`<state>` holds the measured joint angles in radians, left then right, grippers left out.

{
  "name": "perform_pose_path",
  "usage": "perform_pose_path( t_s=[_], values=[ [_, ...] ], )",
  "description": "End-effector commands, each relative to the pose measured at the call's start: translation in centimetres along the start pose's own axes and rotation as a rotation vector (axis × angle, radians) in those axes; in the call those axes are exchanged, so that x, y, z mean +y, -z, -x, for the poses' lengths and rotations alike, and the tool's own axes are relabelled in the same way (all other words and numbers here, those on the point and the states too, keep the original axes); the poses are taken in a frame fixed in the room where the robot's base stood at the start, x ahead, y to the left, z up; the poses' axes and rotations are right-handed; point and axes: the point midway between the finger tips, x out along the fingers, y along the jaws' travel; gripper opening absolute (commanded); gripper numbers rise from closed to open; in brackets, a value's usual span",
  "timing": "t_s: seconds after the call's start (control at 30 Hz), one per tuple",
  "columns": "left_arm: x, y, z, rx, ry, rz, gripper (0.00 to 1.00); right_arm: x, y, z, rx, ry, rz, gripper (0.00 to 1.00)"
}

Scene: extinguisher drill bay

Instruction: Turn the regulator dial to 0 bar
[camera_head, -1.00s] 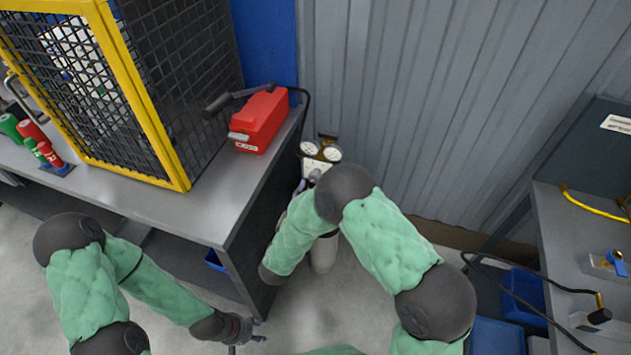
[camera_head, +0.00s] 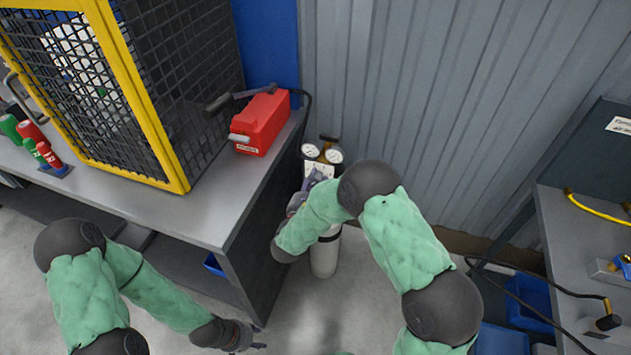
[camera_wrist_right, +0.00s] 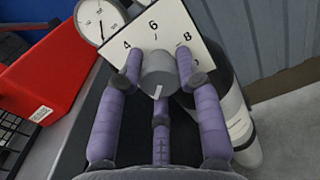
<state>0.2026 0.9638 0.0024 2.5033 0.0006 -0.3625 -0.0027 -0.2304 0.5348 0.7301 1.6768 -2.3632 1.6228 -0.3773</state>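The regulator dial (camera_wrist_right: 158,74) is a grey knob on a white plate (camera_wrist_right: 160,30) marked 4, 6 and 8. Its white pointer line faces the bottom of the right wrist view, away from those numbers. My right gripper (camera_wrist_right: 159,68) has two purple fingers against the knob's sides and a third below it; it looks shut on the dial. The plate's lower part is hidden. In the head view, the regulator's plate (camera_head: 320,168) sits below two round gauges, above a pale cylinder (camera_head: 325,256). My left gripper (camera_head: 245,338) is low beside the bench, its fingers unclear.
A red box (camera_head: 262,122) stands at the bench (camera_head: 205,215) corner, close left of the regulator. A yellow-framed mesh cage (camera_head: 150,100) stands on the bench. A corrugated wall (camera_head: 430,110) is behind. Another bench (camera_head: 560,240) is at right.

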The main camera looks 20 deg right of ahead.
Motion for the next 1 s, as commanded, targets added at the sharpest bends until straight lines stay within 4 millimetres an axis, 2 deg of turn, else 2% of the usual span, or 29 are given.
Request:
perform_pose_path(
  t_s=[0.6,0.63,0.7,1.0],
  values=[
    [0.00,-0.01,0.00,0.000,0.000,0.000,0.40,0.01,0.01,0.00,0.000,0.000,0.075,0.03],
    [0.00,0.00,0.00,0.000,0.000,0.000,0.40,0.01,0.01,0.00,0.000,0.000,0.075,0.38],
    [0.00,0.00,0.00,0.000,0.000,0.000,0.40,0.01,0.02,0.00,0.000,0.000,0.075,0.58],
    [0.00,0.00,0.00,0.000,0.000,0.000,0.40,0.01,0.01,0.01,0.000,0.000,0.074,0.59]
  ],
)
